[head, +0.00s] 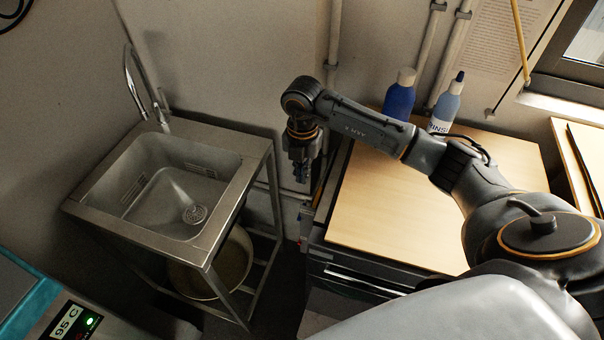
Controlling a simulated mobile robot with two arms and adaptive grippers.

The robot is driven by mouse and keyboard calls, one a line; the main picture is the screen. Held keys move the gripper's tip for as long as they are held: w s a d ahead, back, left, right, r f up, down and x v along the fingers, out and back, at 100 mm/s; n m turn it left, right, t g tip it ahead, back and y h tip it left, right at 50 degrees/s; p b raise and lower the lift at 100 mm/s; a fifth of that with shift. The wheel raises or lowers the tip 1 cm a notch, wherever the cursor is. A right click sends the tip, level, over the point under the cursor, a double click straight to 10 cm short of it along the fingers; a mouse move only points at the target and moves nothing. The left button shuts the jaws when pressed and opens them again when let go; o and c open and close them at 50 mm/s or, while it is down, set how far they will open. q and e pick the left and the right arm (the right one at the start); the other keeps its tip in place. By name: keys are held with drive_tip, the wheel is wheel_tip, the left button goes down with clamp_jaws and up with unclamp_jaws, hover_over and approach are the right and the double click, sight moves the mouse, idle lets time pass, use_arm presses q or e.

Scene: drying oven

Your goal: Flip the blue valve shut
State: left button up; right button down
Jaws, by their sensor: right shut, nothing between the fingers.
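My right gripper (302,170) hangs pointing down from the end of my right arm, in the gap between the sink stand and the wooden-topped cabinet. It is small and dark here; its fingers are shut with nothing held between them. A small bluish patch shows at the fingertips, and I cannot tell whether it is part of the blue valve or of the gripper. The valve is not clearly seen anywhere else, so its handle position cannot be told. My left gripper is not in view.
A steel sink (178,190) with a tap (140,85) stands left of the gripper, a bucket (212,265) beneath it. On the right, a cabinet with a wooden top (385,205) carries a dark blue bottle (400,95) and a pale blue bottle (446,108). Pipes run up the wall.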

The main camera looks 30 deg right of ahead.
drive_tip(key=shift+g+y, duration=0.8)
drive_tip(key=shift+y, duration=0.1)
drive_tip(key=f+b, duration=0.1)
drive_tip(key=w+d+f+b, duration=0.2)
drive_tip(key=shift+f, duration=0.35)
drive_tip(key=shift+s, duration=0.1)
drive_tip(key=shift+a, duration=0.1)
drive_tip(key=p+x, duration=0.1)
drive_tip(key=x, duration=0.9)
